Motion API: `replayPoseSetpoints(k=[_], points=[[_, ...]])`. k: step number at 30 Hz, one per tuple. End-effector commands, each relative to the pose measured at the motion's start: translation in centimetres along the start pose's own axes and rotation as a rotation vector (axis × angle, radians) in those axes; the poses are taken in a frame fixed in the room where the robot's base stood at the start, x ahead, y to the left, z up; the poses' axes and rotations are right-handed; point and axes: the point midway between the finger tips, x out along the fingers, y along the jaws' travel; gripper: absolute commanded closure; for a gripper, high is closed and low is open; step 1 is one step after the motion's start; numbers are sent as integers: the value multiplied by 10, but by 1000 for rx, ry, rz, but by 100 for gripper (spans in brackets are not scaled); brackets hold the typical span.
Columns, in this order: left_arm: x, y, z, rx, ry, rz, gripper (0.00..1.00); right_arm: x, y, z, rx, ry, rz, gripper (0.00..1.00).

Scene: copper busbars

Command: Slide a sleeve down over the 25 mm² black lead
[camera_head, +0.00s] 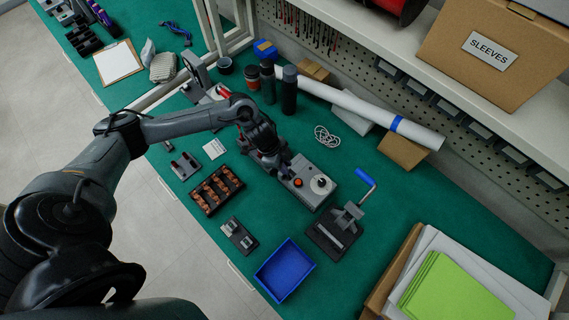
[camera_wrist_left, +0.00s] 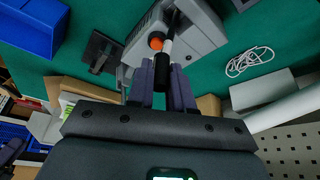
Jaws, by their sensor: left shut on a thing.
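In the left wrist view the fingers (camera_wrist_left: 161,92) are shut on a short black cylinder (camera_wrist_left: 162,73), which looks like a sleeve. A thin white piece (camera_wrist_left: 168,46) and a dark piece (camera_wrist_left: 173,20) lie in line beyond it, in front of the grey box (camera_wrist_left: 200,35). I cannot tell whether these are the black lead or whether the sleeve is around it. My right gripper is not in view.
A black tray of copper pieces (camera_head: 205,205) and a blue tray (camera_head: 284,270) lie nearer. A blue-handled tool (camera_head: 335,232) stands right of the grey box. White cord (camera_head: 326,136), dark bottles (camera_head: 289,92) and a white roll (camera_head: 365,111) are behind.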

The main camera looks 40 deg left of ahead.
Motion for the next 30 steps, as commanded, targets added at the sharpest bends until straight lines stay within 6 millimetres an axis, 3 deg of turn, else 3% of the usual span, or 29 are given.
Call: replayPoseSetpoints(k=[19, 21, 25, 30], points=[[2, 0, 1, -1, 0, 0, 88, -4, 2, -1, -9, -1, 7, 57], [2, 0, 1, 0, 0, 0, 72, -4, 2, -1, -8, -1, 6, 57], [2, 0, 1, 0, 0, 0, 52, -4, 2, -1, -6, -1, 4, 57], [2, 0, 1, 0, 0, 0, 50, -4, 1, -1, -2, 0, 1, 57]])
